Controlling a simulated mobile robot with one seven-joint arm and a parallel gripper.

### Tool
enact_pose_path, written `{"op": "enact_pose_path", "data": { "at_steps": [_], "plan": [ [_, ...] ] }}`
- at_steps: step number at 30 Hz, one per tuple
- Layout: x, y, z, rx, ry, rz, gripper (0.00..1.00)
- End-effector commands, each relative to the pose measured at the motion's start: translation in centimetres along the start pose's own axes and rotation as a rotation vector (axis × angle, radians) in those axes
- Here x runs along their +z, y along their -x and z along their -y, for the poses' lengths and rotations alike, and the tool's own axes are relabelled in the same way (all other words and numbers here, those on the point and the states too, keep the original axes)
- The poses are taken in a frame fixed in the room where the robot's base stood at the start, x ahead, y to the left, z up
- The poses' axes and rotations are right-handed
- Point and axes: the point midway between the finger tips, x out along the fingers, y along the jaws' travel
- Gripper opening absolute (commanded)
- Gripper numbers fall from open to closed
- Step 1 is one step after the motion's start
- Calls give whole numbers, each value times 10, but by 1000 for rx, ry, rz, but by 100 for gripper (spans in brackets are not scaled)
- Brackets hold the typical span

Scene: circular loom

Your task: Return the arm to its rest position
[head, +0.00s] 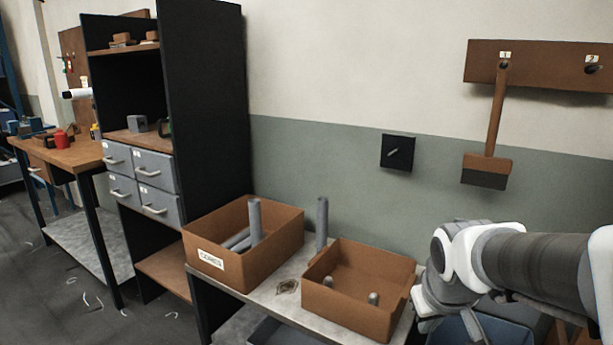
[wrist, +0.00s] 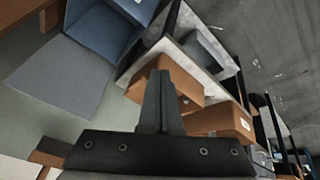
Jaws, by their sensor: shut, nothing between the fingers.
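My arm and gripper (head: 440,305) come in from the right in the head view, beside the right-hand brown box (head: 350,317). The fingers are mostly hidden there by my own wrist. In the wrist view my gripper (wrist: 159,85) shows its two fingers pressed together, with nothing between them. The fingers stand in front of a brown box in that view, and I cannot tell the distance between them.
A box with a label (head: 222,267) holds grey rods on the bench (head: 283,287). One grey rod (head: 322,222) stands behind the boxes. A brush (head: 487,165) hangs on the wall. A blue bin (wrist: 105,40) shows in the wrist view. A dark shelf unit (head: 205,110) stands left.

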Motion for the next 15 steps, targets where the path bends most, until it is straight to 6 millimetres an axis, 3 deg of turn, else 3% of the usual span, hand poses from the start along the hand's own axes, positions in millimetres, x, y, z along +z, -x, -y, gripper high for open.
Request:
{"op": "enact_pose_path", "data": {
  "at_steps": [1,6,15],
  "plan": [
    [6,15,6,-10,-15,-17,0],
    [33,55,27,-49,-65,-43,0],
    [80,98,56,-108,-124,-76,0]
  ]
}}
